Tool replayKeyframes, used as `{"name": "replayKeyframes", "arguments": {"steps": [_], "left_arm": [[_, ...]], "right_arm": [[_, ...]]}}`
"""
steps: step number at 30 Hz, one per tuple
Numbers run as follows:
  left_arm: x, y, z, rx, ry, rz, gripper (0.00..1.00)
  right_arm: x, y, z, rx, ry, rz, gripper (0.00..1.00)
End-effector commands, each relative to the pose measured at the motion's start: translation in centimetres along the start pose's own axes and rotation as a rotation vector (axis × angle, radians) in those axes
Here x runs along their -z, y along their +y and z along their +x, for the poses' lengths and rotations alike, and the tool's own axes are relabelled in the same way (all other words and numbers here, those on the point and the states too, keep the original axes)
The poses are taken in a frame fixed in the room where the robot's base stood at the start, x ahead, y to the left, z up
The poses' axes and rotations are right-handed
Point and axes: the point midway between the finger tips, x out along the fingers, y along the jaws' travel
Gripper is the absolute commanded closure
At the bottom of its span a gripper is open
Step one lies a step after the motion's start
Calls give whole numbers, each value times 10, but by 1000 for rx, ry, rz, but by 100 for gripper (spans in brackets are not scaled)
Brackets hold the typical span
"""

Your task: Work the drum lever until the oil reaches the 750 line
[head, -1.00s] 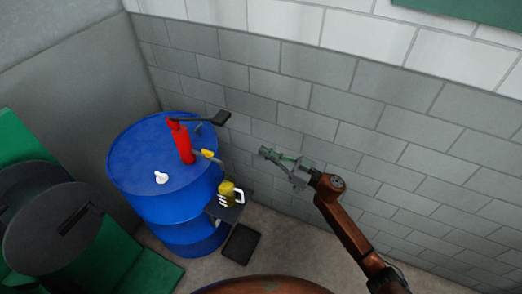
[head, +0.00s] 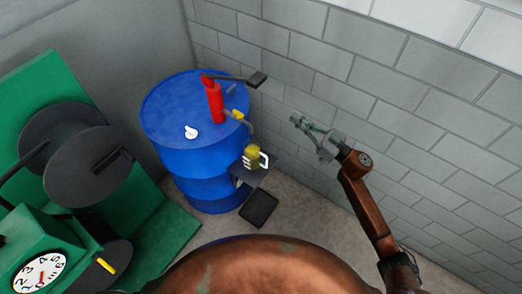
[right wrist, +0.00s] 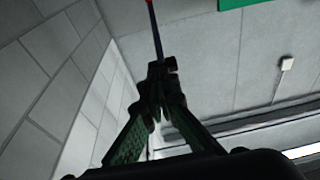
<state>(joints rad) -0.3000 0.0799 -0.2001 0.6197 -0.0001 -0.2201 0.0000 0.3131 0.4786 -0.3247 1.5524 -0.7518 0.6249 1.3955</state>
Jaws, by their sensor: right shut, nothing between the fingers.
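The blue drum (head: 195,160) stands in the corner by the block wall. A red pump (head: 214,102) rises from its lid, with a dark lever (head: 237,79) reaching right to a flat black end. A yellow-tipped spout (head: 238,114) points toward a jug (head: 252,157) with yellowish contents and a white handle, on a small shelf at the drum's side. The jug's lines are too small to read. My right gripper (head: 303,124) is shut and empty, right of the drum, apart from the lever and jug. It also shows in the right wrist view (right wrist: 160,85). My left gripper is out of view.
A white cap (head: 191,132) sits on the drum lid. A black tray (head: 259,208) lies on the floor below the jug. A green machine with dark discs (head: 90,163) and a white dial (head: 40,272) stands at left. The block wall (head: 420,110) runs close behind my right gripper.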

Motion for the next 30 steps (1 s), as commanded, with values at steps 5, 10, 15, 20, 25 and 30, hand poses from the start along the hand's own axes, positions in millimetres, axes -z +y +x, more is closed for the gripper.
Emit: {"name": "replayKeyframes", "arguments": {"steps": [5,10,15,20,25,30], "left_arm": [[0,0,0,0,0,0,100],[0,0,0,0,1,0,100],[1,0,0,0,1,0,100],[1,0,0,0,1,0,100],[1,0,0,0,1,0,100],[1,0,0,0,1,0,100]], "right_arm": [[0,0,0,0,0,0,100],[-8,6,-4,-23,-5,6,100],[-59,40,-32,-157,-43,27,100],[-140,78,-85,-347,-131,51,100],[-230,97,-153,-524,-260,75,100],[-316,93,-228,-666,-413,105,100]]}}
